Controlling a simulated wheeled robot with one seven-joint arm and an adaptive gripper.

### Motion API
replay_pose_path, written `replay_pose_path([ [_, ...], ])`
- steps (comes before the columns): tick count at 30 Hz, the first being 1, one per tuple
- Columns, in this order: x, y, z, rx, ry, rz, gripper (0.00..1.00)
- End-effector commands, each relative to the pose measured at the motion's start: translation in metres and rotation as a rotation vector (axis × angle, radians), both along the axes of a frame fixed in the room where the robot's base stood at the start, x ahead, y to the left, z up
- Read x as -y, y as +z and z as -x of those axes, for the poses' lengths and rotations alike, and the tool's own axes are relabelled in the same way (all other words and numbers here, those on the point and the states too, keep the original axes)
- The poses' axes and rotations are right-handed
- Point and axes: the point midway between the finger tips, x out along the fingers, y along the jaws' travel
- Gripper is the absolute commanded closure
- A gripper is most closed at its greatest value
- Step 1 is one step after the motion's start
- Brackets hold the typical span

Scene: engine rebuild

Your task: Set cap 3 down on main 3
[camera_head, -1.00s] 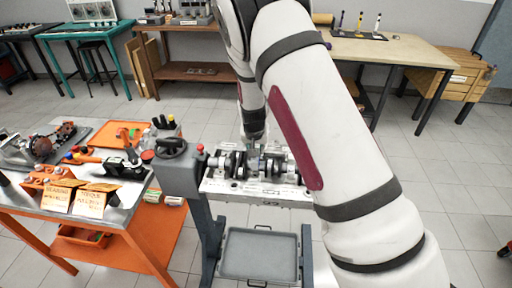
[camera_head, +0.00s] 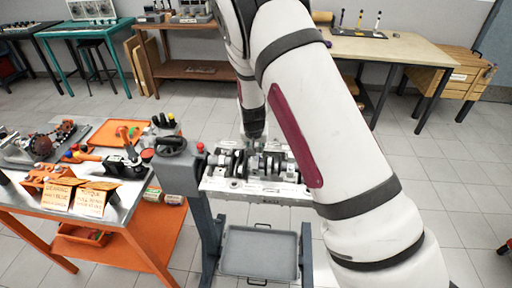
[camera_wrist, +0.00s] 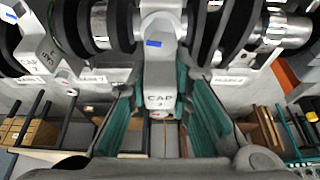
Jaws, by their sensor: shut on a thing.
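The cap (camera_wrist: 160,75), a light grey metal block lettered CAP with an unclear digit, is between the teal fingers of my gripper (camera_wrist: 164,100) in the wrist view. My gripper is shut on it. The cap's far end, with a blue mark, overlaps the dark crankshaft (camera_wrist: 208,30); I cannot tell whether it touches its seat. Main labels show on the block on both sides, too blurred to read surely. In the head view my gripper is mostly hidden behind my arm, over the engine block (camera_head: 232,186).
Another cap (camera_wrist: 38,45) sits at the left in the wrist view. The engine block is on a grey stand with a handwheel (camera_head: 172,143) and a lower tray (camera_head: 258,250). An orange-framed workbench (camera_head: 125,198) with tools and parts stands at left.

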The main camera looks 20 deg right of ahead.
Motion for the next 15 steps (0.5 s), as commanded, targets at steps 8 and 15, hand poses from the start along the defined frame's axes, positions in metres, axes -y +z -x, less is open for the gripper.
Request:
replay_pose_path([
  [8, 0.0002, -0.0039, -0.0002, 0.0, 0.0, 0.0, 1.0],
  [15, 0.0002, -0.0072, -0.0003, 0.0, 0.0, 0.0, 1.0],
])
